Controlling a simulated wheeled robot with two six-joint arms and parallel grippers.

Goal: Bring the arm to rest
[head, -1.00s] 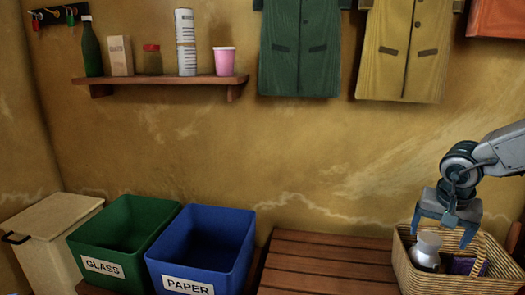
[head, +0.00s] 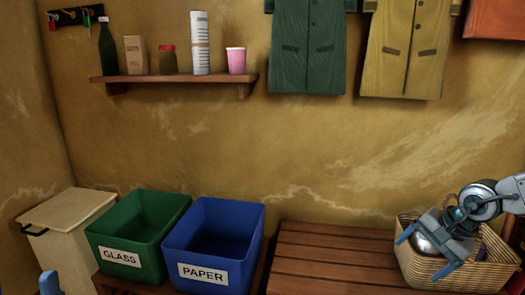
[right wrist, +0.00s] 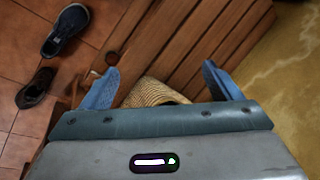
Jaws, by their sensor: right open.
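My right gripper (head: 424,253) is open and empty, tilted over the left side of the wicker basket (head: 427,274). In the right wrist view its two blue fingers (right wrist: 162,85) stand wide apart, with part of the basket (right wrist: 155,92) and the wooden slats below. A silvery container (head: 422,244) in the basket is partly hidden behind the gripper. A blue tip, apparently of my left gripper (head: 49,283), shows at the bottom left edge of the head view. Its jaws cannot be made out.
A slatted wooden bench (head: 330,258) lies clear left of the basket. Green GLASS (head: 125,255) and blue PAPER (head: 205,272) bins stand beside a cream lidded bin (head: 65,225). A shelf (head: 170,78) holds several items. Shoes (right wrist: 65,30) lie on the tiled floor.

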